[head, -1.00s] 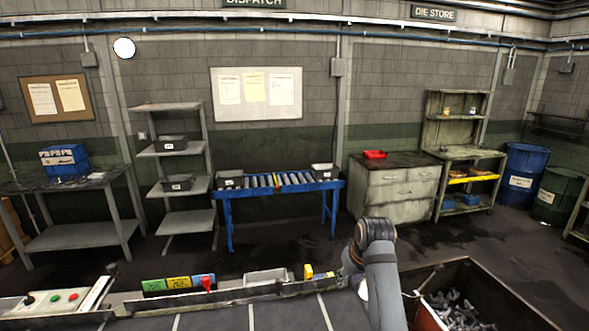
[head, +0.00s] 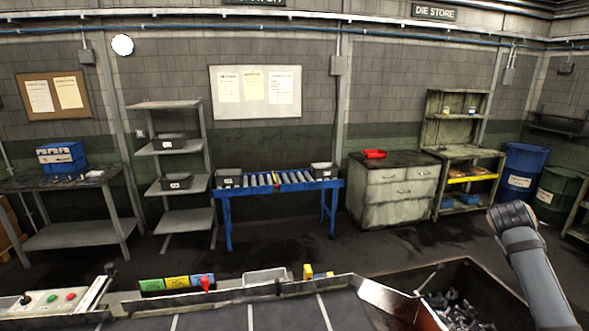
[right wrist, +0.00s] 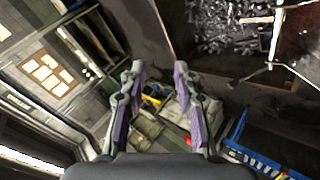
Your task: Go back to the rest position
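My right gripper (right wrist: 158,105) shows in the right wrist view with its two fingers spread apart and nothing between them. It is open and up in the air, with the room seen past it. In the head view my right arm comes up at the lower right, in front of the bin of metal parts; its gripper cannot be made out there. My left gripper and left arm are not in either view.
A rusty bin (head: 495,272) of metal parts stands at the lower right; it also shows in the right wrist view (right wrist: 290,70). A control panel (head: 50,300) with buttons is at the lower left. A blue roller conveyor (head: 275,186) stands by the back wall, with open floor before it.

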